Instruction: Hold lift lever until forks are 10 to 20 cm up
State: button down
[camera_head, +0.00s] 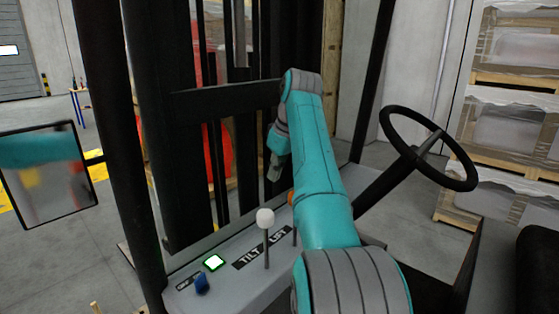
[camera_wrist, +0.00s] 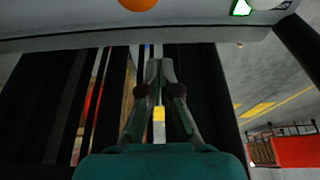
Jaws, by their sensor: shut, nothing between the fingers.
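The dash panel (camera_head: 215,271) of a forklift carries TILT and LIFT labels. A lever with a white knob (camera_head: 265,218) stands upright by the labels. A lever with an orange knob (camera_head: 291,198) is behind it, mostly hidden by my arm; the orange knob also shows at the top edge of the wrist view (camera_wrist: 138,4). My gripper (camera_head: 273,172) is beyond the panel, near the mast, apart from both knobs. In the wrist view its fingers (camera_wrist: 159,68) meet at the tips and hold nothing. The forks are not visible in either view.
Black mast uprights (camera_head: 170,140) and a crossbar (camera_head: 225,99) stand close to my gripper. The steering wheel (camera_head: 428,148) is to the right. A mirror (camera_head: 48,175) hangs at left.

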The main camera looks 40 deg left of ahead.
jog(key=shift+s+d+f, duration=0.15)
jog(key=shift+d+f, duration=1.3)
jog(key=shift+f, duration=0.1)
